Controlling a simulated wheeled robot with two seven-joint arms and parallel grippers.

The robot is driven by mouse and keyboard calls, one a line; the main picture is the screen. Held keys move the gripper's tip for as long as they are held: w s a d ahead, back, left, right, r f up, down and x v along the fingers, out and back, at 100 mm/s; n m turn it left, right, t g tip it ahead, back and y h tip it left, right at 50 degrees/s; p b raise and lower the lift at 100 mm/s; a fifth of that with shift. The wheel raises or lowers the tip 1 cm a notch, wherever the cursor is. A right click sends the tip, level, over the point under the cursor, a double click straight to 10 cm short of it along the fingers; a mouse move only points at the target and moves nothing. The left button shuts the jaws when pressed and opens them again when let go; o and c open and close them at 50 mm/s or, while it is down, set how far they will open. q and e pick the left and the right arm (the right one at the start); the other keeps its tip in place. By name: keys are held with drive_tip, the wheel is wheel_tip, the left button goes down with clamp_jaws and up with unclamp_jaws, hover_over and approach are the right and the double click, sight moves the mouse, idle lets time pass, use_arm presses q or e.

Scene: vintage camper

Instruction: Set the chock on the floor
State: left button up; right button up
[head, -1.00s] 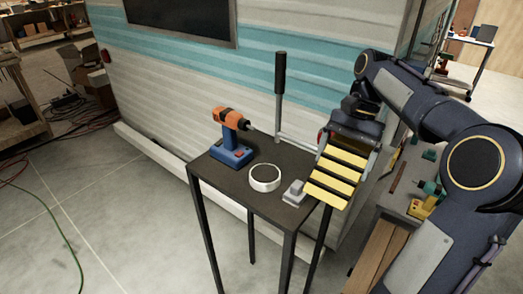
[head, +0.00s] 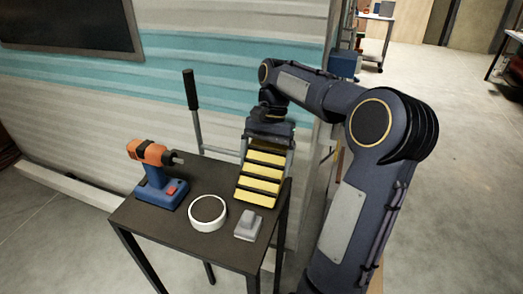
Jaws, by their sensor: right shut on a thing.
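The chock (head: 261,180) is a wedge with yellow and black stripes. It shows over the back right part of the small dark table (head: 180,226), its striped slope facing me. My right gripper (head: 267,147) is shut on it from behind and above, with a finger along each side. I cannot tell whether the chock touches the tabletop or hangs just above it. My left gripper is not in view.
An orange and blue drill (head: 160,180), a white tape roll (head: 207,213) and a small grey block (head: 248,225) are on the table. A black-handled bar (head: 192,105) rises behind it. The camper wall (head: 90,120) stands behind. Bare floor (head: 440,190) lies right.

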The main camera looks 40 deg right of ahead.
drive_tip(key=shift+f, duration=2.2)
drive_tip(key=shift+f, duration=0.1)
drive_tip(key=o, duration=1.6)
drive_tip(key=shift+f, duration=0.1)
drive_tip(key=shift+o, duration=0.2)
drive_tip(key=v, duration=1.2)
drive_tip(key=shift+p, duration=0.35)
drive_tip(key=shift+a, duration=0.15)
